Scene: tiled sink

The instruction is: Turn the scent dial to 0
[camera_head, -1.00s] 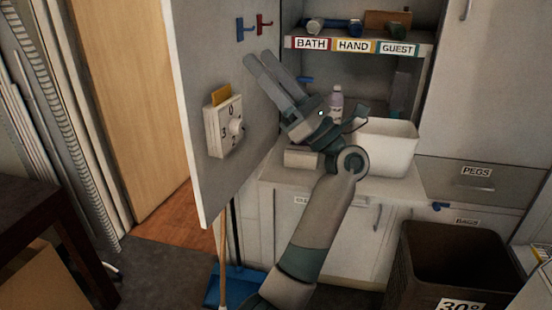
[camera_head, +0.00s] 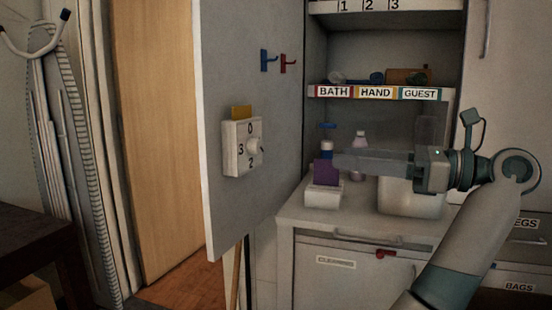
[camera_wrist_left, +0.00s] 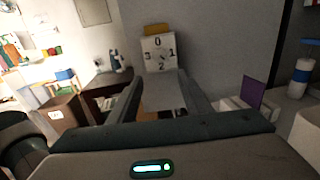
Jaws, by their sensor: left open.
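The scent dial (camera_head: 254,146) is a round pale knob on a white box (camera_head: 231,160) fixed to the grey door panel. The numbers 0, 2 and 3 show around it in the head view, and a yellow tab sticks up from the box. The knob's pointer is too small to read. My left gripper (camera_head: 338,161) is open and empty, right of the box and apart from it, its fingers pointing left. In the left wrist view the dial box (camera_wrist_left: 158,45) stands beyond the open fingers, with 0 at its top. My right gripper is out of view.
A blue hook (camera_head: 268,60) and a red hook (camera_head: 288,63) sit on the door above the dial. Right of the door, a white box with a purple card (camera_head: 326,172), a bottle (camera_head: 360,141) and a white bin (camera_head: 408,203) stand on the counter.

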